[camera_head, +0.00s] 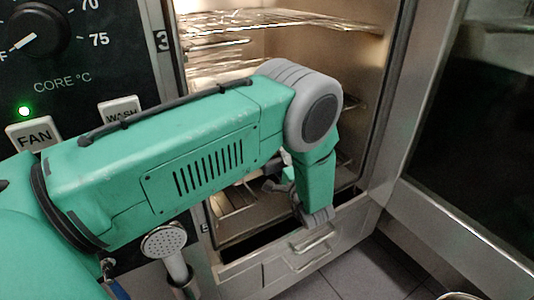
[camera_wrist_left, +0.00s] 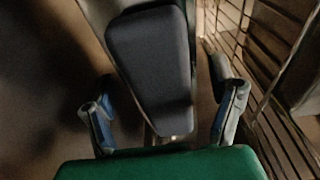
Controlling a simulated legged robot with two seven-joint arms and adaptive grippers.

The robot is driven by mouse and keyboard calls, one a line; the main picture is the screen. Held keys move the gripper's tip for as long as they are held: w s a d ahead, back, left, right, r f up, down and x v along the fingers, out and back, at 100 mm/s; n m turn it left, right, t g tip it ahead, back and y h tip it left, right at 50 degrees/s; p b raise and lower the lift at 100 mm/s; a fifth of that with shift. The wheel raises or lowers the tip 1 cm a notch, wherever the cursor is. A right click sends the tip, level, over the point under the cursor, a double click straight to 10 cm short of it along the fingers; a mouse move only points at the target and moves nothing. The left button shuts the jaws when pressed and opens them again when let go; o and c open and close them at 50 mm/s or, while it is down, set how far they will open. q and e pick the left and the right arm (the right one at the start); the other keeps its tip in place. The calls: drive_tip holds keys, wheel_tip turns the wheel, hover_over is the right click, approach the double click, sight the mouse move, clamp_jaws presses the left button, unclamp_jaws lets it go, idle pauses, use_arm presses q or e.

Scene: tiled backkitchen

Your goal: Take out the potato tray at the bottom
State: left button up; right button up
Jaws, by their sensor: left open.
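The open oven (camera_head: 350,150) has wire racks inside, and my left arm crosses in front of it. My left gripper (camera_head: 276,184) is small and dark, inside the lower part of the oven, partly hidden behind my forearm. In the left wrist view the two fingers of the left gripper (camera_wrist_left: 166,104) stand wide apart, with a dark grey block between them; I cannot tell what it is. No potatoes can be made out, and I cannot identify the potato tray. A low wire shelf (camera_head: 235,203) shows at the oven's bottom left. My right gripper is out of view.
The oven door (camera_head: 455,235) stands open at the right. Upper racks (camera_head: 260,20) lie above my arm. A metal ledge with a handle (camera_head: 312,237) runs below the opening. A hand shower (camera_head: 165,240) hangs at the left. Rack bars (camera_wrist_left: 262,75) rise close at the right in the wrist view.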

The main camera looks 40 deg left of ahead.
use_arm(q)
drive_tip(key=shift+a+f, duration=0.1)
drive_tip(key=shift+a, duration=0.25)
drive_tip(key=c, duration=0.3)
drive_tip(key=shift+a+f, duration=0.1)
drive_tip(key=shift+a, duration=0.1)
drive_tip(key=c, duration=0.7)
drive_tip(key=shift+s, duration=0.1)
clamp_jaws()
drive_tip(key=shift+d, duration=0.45)
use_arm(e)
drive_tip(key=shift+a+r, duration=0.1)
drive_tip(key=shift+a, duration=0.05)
